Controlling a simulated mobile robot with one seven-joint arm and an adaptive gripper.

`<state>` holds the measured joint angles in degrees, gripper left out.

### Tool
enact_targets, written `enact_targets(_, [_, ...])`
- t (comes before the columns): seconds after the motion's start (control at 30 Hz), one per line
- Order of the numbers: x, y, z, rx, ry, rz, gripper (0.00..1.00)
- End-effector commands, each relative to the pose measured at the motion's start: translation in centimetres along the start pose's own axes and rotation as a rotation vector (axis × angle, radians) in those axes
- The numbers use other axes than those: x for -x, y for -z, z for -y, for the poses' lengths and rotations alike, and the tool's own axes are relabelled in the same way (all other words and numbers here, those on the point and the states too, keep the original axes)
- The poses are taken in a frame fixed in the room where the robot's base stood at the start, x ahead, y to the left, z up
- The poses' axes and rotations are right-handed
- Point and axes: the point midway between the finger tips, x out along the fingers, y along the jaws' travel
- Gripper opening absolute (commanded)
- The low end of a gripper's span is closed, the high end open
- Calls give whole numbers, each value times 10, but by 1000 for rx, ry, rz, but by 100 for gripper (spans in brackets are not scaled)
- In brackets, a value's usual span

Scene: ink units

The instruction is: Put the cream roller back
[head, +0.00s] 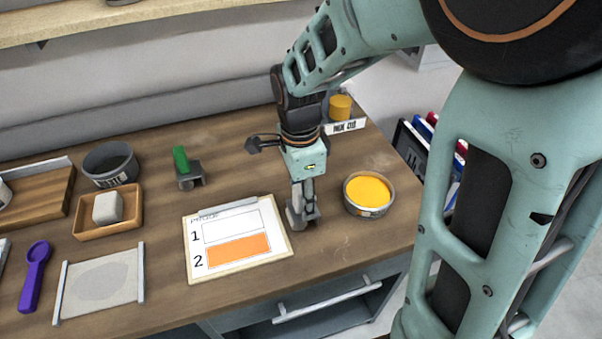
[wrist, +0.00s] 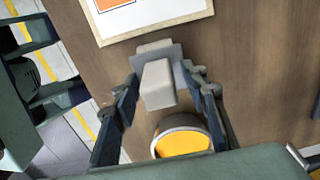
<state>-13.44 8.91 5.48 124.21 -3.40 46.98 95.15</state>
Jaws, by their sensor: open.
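The cream roller (wrist: 158,84) stands upright in a small grey stand (wrist: 172,52) in the wrist view, its blocky end toward the camera. My gripper (wrist: 163,88) is open, with one finger on each side of the roller and a gap visible on both sides. In the head view my gripper (head: 303,185) points down over the grey stand (head: 303,216), between the clipboard and the yellow ink tub. The roller is mostly hidden there behind my fingers. A similar green roller (head: 181,159) sits in its own grey stand (head: 190,178) further left.
The clipboard (head: 236,275) lies close left of the stand. The yellow ink tub (head: 369,192) is close right, also in the wrist view (wrist: 183,143). A labelled tray (head: 346,126) stands behind. A dark bowl (head: 109,164), wooden tray (head: 107,230) and purple spoon (head: 35,272) are left.

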Motion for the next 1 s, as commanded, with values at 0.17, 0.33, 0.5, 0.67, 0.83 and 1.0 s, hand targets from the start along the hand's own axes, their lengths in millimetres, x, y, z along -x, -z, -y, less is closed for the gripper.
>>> enact_targets(0.17, [26,0,2,0,7,0,40])
enact_targets(0.33, [67,0,2,-1,8,0,40])
enact_targets(0.5, [101,0,1,-1,5,0,40])
enact_targets(0.67, [121,0,1,0,3,0,40])
enact_targets(0.83, [128,0,0,0,2,0,40])
enact_targets(1.0, [128,0,0,0,1,0,40])
